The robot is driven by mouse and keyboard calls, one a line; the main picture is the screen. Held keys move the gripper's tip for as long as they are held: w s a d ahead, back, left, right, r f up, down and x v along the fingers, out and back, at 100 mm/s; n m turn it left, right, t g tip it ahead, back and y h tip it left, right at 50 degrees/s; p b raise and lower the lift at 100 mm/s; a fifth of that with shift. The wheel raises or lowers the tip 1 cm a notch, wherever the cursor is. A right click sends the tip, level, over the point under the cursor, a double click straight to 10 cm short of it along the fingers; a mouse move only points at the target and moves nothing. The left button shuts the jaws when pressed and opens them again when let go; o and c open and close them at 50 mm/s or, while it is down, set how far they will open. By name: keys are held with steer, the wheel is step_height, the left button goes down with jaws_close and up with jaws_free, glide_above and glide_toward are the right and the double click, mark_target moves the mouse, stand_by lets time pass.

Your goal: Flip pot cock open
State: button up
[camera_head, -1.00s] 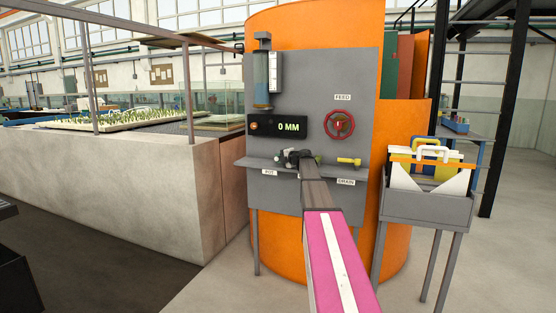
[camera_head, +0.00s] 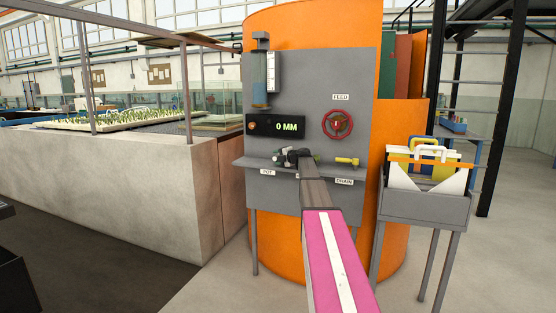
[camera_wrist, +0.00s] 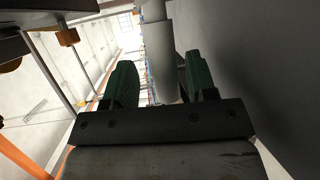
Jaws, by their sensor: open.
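My gripper (camera_head: 283,157) is at the left part of the grey shelf on the panel, just above the POT label (camera_head: 267,172). In the wrist view its two green finger pads (camera_wrist: 160,78) are apart. A pale grey cylindrical part (camera_wrist: 158,50) shows beyond and between the pads; contact cannot be told. The pot cock is hidden or too small to make out behind my gripper, so its lever position cannot be told. The display (camera_head: 276,126) reads 0 MM.
A yellow cock (camera_head: 346,161) stands above the DRAIN label (camera_head: 344,181). A red FEED handwheel (camera_head: 338,124) is higher on the panel. A glass gauge tube (camera_head: 260,80) hangs at upper left. A grey bin (camera_head: 426,208) with cases stands at right.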

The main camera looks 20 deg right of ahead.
steer(key=o, duration=0.5)
steer(key=r, duration=0.4)
steer(key=shift+s+a, duration=0.15)
steer(key=shift+a, duration=0.25)
steer(key=s+a+r, duration=0.1)
steer(key=a+r, duration=0.1)
steer(key=a, duration=0.1)
steer(key=s+a+r, duration=0.1)
steer(key=a+r, duration=0.1)
steer(key=a, duration=0.1)
steer(key=s+a+r, duration=0.1)
steer(key=a+r, duration=0.1)
steer(key=a, duration=0.2)
steer(key=shift+s+a+r, duration=0.1)
steer(key=shift+s+r, duration=0.2)
steer(key=shift+s, duration=0.1)
steer(key=c, duration=0.5)
steer(key=shift+c, duration=0.4)
